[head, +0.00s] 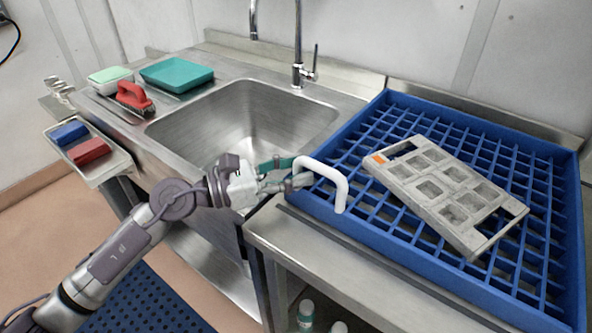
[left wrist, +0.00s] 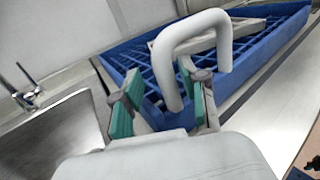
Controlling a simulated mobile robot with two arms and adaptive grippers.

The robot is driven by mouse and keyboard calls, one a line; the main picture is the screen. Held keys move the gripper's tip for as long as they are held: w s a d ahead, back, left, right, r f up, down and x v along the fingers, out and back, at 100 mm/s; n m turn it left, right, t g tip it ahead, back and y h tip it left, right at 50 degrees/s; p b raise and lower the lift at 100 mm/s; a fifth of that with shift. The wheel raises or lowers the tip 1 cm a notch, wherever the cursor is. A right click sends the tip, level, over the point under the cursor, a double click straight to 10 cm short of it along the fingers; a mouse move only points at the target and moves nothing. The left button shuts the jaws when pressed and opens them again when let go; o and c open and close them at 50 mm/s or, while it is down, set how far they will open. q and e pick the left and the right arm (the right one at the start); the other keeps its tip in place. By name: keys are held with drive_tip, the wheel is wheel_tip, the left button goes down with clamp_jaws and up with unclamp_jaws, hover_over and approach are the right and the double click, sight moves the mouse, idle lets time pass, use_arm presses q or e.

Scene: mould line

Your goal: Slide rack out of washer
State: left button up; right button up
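The blue grid rack (head: 375,118) lies on a steel counter at the right in the head view. It also shows in the left wrist view (left wrist: 268,38). A white U-shaped handle (head: 338,178) stands out at its near left side. My left gripper (head: 298,172) is at the handle's left end. In the left wrist view, its green-padded fingers (left wrist: 158,78) are spread, with one leg of the handle (left wrist: 167,75) between or just beyond them. Contact cannot be made out. My right gripper is not in view. I see no washer housing.
A grey mould plate (head: 427,188) with square openings lies on the rack. A sink (head: 240,130) with a tap (head: 298,75) is left of the rack. A teal tray (head: 177,73), red-handled brush (head: 133,97) and side tray (head: 110,165) with blocks stand further left.

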use_arm(q)
drive_tip(key=shift+s, duration=0.15)
drive_tip(key=v, duration=1.2)
